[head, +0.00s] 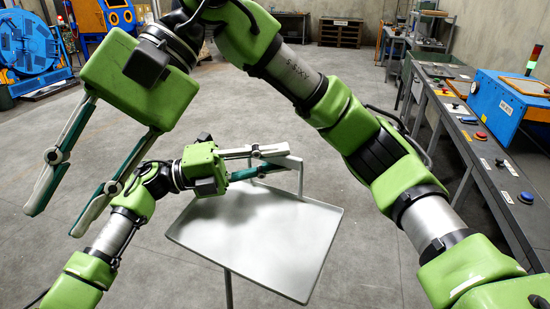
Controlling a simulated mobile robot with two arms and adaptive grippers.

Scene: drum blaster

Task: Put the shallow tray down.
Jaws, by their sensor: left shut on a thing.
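The shallow tray (262,245) is light grey with a low rim and appears in the lower middle of the head view, somewhat tilted in the picture. A raised bar or bracket stands at its far edge. My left gripper (283,157) reaches over the tray's far left side and is shut on this raised part. The fingers partly cover the exact contact. A thin grey post (228,290) shows below the tray's near edge; I cannot tell whether the two touch. My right gripper (62,215) hangs at the left, close to the camera, its fingers spread and empty, apart from the tray.
A long grey bench (468,130) with coloured buttons runs along the right, bearing a blue box (510,105). A blue round machine (30,50) stands at the far left. Wooden pallets (341,32) are at the back. The concrete floor (360,260) around the tray is clear.

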